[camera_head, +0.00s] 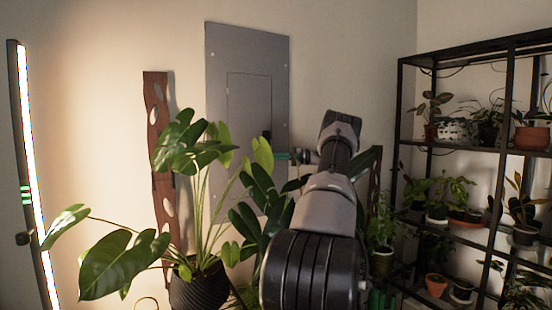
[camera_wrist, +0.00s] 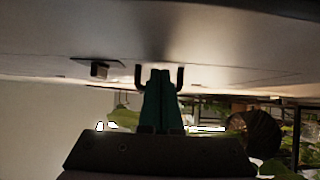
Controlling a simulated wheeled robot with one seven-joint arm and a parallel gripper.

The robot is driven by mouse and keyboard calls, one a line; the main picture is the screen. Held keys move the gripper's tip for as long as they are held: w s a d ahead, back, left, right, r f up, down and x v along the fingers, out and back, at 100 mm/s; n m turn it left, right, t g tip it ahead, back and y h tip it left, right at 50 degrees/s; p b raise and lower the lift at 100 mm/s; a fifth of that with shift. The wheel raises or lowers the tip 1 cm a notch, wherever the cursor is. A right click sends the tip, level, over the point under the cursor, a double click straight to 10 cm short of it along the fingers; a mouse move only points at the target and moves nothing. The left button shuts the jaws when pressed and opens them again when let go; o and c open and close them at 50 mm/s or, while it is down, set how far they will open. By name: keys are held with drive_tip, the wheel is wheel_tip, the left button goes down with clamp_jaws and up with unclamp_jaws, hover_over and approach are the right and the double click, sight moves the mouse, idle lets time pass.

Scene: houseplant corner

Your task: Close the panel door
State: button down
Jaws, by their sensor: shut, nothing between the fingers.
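The grey metal panel (camera_head: 218,50) is mounted on the wall, and its inner panel door (camera_head: 248,105) looks flush or nearly flush with it. I cannot tell whether a small gap remains. A small dark latch (camera_head: 266,135) is at the door's right side; it also shows in the wrist view (camera_wrist: 99,69), left of my fingers. My gripper (camera_head: 283,156) is at the panel's right edge, just right of and below the latch. In the wrist view its teal fingers (camera_wrist: 160,76) are together and empty, close to the grey surface. Contact cannot be told.
A large potted plant (camera_head: 200,285) stands before the panel, its leaves covering the lower part. A brown wooden board (camera_head: 155,120) leans left of it. A glowing light tube (camera_head: 35,170) stands far left. A black shelf (camera_head: 440,145) with several plants fills the right.

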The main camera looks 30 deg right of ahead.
drive_tip(key=shift+s+d, duration=0.2)
drive_tip(key=shift+d, duration=0.05)
drive_tip(key=v, duration=1)
drive_tip(key=shift+s+d, duration=0.2)
drive_tip(key=shift+d, duration=0.05)
drive_tip(key=shift+r, duration=0.15)
